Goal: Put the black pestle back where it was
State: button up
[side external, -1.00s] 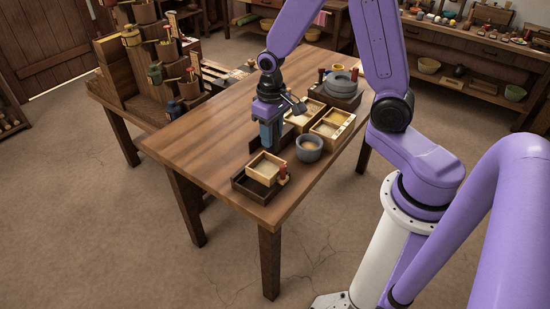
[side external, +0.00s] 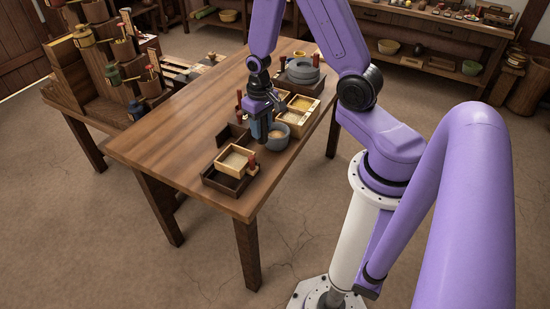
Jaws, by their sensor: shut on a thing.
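My gripper (side external: 263,138) points down over the table, just left of a grey stone bowl (side external: 283,144) with tan contents. In the picture its blue fingers overlap the bowl's left rim; I cannot tell whether they touch it. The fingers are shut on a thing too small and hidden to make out. I cannot pick out the black pestle for certain anywhere in the view.
A pale wooden box (side external: 234,172) sits in a dark tray (side external: 222,184) near the table's (side external: 185,123) front corner. Divided pale boxes (side external: 302,103) and a grey quern (side external: 302,73) stand behind the bowl. The table's left half is clear. A stepped rack (side external: 70,75) stands at left.

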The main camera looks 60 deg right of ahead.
jog(key=shift+m, duration=0.6)
jog(key=shift+s+d+f, duration=0.35)
jog(key=shift+d+f, duration=0.3)
jog(key=shift+f, duration=1.15)
jog(key=shift+s+d+f, duration=0.4)
jog(key=shift+d+f, duration=0.3)
jog(key=shift+f, duration=1.1)
jog(key=shift+s+d+f, duration=0.35)
jog(key=shift+d+f, duration=0.3)
jog(key=shift+f, duration=1.15)
jog(key=shift+f, duration=0.15)
jog(key=o, duration=0.8)
jog(key=shift+c, duration=0.2)
